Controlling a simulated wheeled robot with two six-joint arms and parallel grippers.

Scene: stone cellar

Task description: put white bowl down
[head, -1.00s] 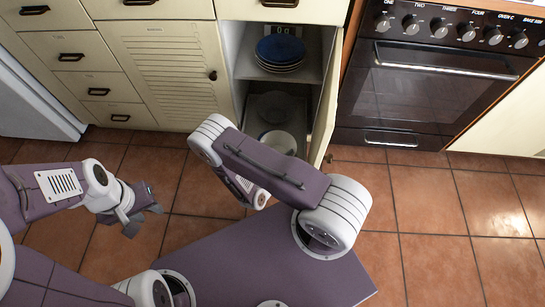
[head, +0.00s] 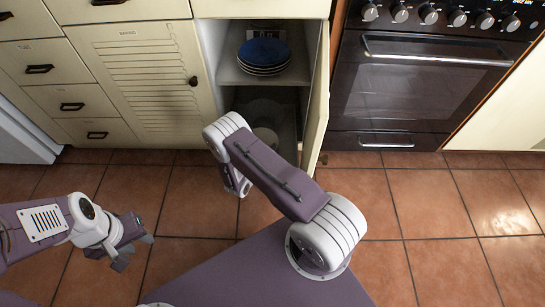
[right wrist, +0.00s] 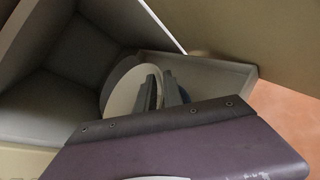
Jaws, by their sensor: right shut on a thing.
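The white bowl (right wrist: 120,96) shows in the right wrist view as a pale round shape with its rim between the fingers of my right gripper (right wrist: 162,92). The gripper is shut on it, inside the cupboard. In the head view a pale round shape (head: 266,137) shows on the cupboard's lower level, partly behind my right arm; I cannot tell whether it is the held bowl. My right gripper is hidden there behind its own arm. My left gripper (head: 133,246) is open and empty over the floor at the left.
The cupboard (head: 224,103) stands open, its door (head: 318,100) swung out at the right. A stack of plates, the top one blue (head: 264,52), sits on the upper shelf. A clear or grey dish (head: 265,108) is below. The oven (head: 420,95) is at right. Floor there is clear.

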